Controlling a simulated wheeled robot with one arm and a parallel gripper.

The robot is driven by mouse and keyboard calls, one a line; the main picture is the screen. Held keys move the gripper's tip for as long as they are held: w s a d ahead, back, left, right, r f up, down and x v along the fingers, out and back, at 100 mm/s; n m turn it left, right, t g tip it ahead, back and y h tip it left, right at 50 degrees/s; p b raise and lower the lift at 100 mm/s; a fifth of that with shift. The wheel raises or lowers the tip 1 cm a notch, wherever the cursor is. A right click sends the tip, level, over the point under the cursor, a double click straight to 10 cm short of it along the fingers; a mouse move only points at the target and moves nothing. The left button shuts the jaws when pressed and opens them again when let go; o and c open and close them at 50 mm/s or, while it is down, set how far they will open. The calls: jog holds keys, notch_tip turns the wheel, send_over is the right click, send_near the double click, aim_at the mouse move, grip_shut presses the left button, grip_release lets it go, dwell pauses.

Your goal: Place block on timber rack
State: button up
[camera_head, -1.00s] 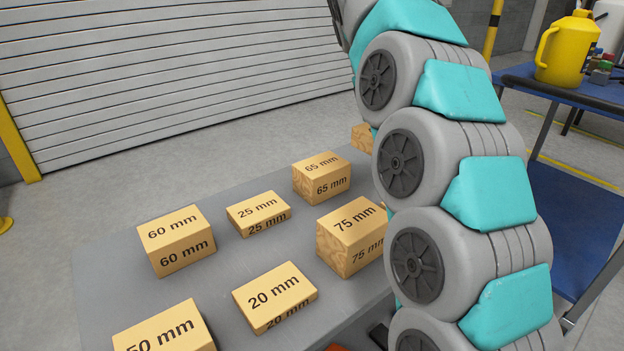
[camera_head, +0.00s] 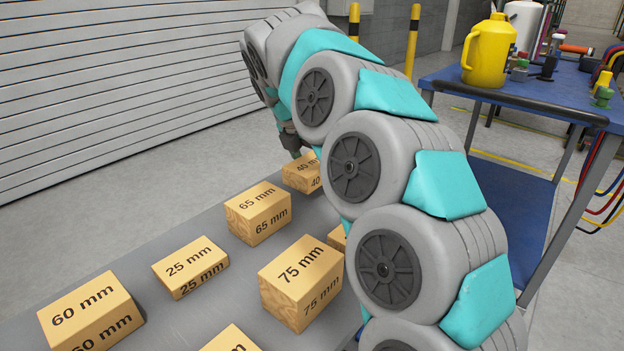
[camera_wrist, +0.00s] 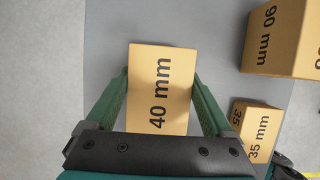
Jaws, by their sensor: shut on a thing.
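My gripper (camera_wrist: 160,105) is shut on the wooden block marked 40 mm (camera_wrist: 160,72), with a green finger on each side of it in the wrist view. In the head view the 40 mm block (camera_head: 301,174) is at the far end of the grey table, below the end of my arm. Whether the block touches the table is hard to tell. My gripper (camera_head: 296,150) is partly hidden by my arm in the head view. I cannot identify a timber rack in these frames.
Other blocks stand on the grey table (camera_head: 190,250): 65 mm (camera_head: 258,212), 75 mm (camera_head: 300,283), 25 mm (camera_head: 190,267) and 60 mm (camera_head: 90,313). Blocks marked 90 mm (camera_wrist: 272,40) and 35 mm (camera_wrist: 257,130) are right of my gripper. A blue workbench (camera_head: 520,88) with a yellow jug (camera_head: 487,52) stands right.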

jog(key=shift+f, duration=1.7)
jog(key=shift+f, duration=0.1)
jog(key=o, duration=1.4)
jog(key=v, duration=1.2)
